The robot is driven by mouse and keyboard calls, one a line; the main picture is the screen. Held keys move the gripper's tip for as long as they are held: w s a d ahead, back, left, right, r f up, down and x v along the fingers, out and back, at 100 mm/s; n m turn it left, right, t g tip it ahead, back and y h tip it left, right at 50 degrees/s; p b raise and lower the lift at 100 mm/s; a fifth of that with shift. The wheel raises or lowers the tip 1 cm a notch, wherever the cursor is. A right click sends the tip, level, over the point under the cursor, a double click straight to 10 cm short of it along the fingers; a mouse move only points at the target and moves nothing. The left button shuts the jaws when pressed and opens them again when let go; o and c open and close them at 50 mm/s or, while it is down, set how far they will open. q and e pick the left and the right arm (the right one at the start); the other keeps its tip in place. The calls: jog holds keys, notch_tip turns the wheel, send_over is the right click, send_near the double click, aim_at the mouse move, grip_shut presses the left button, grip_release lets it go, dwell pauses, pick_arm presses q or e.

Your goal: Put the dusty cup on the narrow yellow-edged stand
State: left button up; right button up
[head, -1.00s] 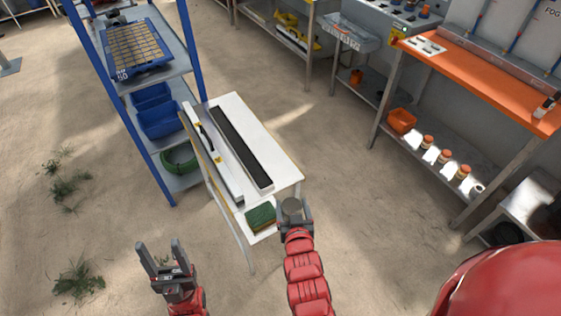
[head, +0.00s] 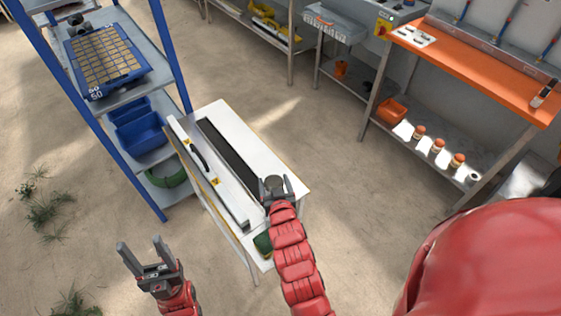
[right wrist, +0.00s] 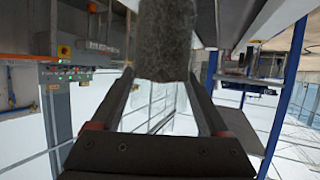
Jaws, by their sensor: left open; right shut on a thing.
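The dusty cup (head: 274,183) is a small grey cylinder held in my right gripper (head: 276,187). In the right wrist view the grey, speckled cup (right wrist: 165,40) sits between the two fingers. The narrow stand (head: 262,142) is white with yellow edging and has a long dark slot in its top. In the head view the right gripper and cup appear over the near end of the stand; I cannot tell the height between them. My left gripper (head: 146,257) is open and empty, left of the stand's near end.
A green sponge (head: 263,242) sits at the stand's near end, partly hidden by my right arm. A blue-framed shelf (head: 160,85) with a seed tray (head: 105,57) stands close on the left. An orange bench (head: 470,66) is at the right. Sandy floor lies between.

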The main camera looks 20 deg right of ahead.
jog(key=w+d+f+p, duration=0.1)
jog(key=w+d, duration=0.1)
jog(key=w, duration=0.1)
jog(key=w+d+f+p, duration=0.1)
jog(key=w+d+p, duration=0.1)
jog(key=w, duration=0.1)
jog(key=w+d+f+p, duration=0.2)
jog(key=w, duration=0.2)
jog(key=shift+f, duration=0.25)
jog(key=shift+f, duration=0.2)
jog(key=o, duration=1.4)
